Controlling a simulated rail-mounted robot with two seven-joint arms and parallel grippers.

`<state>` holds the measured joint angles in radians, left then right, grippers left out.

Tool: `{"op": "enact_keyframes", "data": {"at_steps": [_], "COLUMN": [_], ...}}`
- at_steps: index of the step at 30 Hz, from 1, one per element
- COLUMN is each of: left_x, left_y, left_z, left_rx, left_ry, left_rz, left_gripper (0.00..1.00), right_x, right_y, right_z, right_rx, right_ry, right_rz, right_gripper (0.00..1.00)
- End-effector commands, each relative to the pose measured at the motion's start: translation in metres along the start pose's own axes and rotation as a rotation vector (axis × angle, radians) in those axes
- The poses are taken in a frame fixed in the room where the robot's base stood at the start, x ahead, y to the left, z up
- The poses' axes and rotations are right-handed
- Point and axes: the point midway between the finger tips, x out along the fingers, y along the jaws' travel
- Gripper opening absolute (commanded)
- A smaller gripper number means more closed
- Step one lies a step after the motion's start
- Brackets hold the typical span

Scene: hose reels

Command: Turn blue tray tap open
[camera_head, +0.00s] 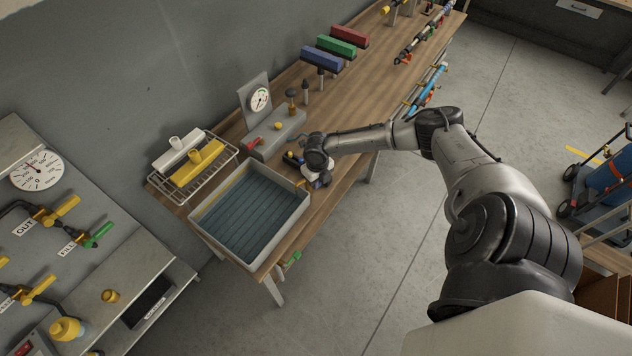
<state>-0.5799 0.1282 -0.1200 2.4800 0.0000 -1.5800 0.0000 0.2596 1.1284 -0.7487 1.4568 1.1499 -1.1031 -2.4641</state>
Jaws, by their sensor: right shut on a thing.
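The tray (201,230) is a pale box with a blue ribbed inside, standing on the wooden bench. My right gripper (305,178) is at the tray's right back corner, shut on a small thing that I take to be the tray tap. My wrist and fingers hide most of it. Small blue and yellow bits show around the fingers. The tap's handle angle cannot be told. A green-handled fitting (293,257) is at the bench edge below the tray's right side. My left gripper is not in view.
A wire rack (152,183) with white and yellow blocks stands left of the tray. A gauge stand (259,100) with a red handle (254,141) is behind my gripper. Red, green and blue blocks (337,47) lie farther back. Open floor lies right of the bench.

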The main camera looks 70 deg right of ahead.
Motion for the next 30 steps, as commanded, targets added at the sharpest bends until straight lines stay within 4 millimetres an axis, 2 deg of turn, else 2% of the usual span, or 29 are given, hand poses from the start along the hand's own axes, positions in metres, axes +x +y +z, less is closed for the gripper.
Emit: {"op": "enact_keyframes", "data": {"at_steps": [16,17,18,24,30], "left_x": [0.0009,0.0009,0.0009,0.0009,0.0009], "left_y": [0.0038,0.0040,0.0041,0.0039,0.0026], "left_z": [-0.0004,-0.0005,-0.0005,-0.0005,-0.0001], "left_rx": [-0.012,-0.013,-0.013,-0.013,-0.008], "left_ry": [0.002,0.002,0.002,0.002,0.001], "left_rz": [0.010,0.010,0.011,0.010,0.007], "left_gripper": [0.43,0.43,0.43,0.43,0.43], "right_x": [-0.0001,-0.0001,-0.0001,0.0000,-0.0001], "right_y": [-0.0010,-0.0010,-0.0010,-0.0009,-0.0009], "right_z": [0.0002,0.0002,0.0002,0.0002,0.0001], "right_rx": [-0.018,-0.018,-0.018,-0.018,-0.018], "right_ry": [-0.001,-0.001,-0.001,0.000,0.000], "right_rz": [0.000,0.000,0.000,0.000,0.000], "right_gripper": [0.00,0.24,0.28,0.47,0.47]}}
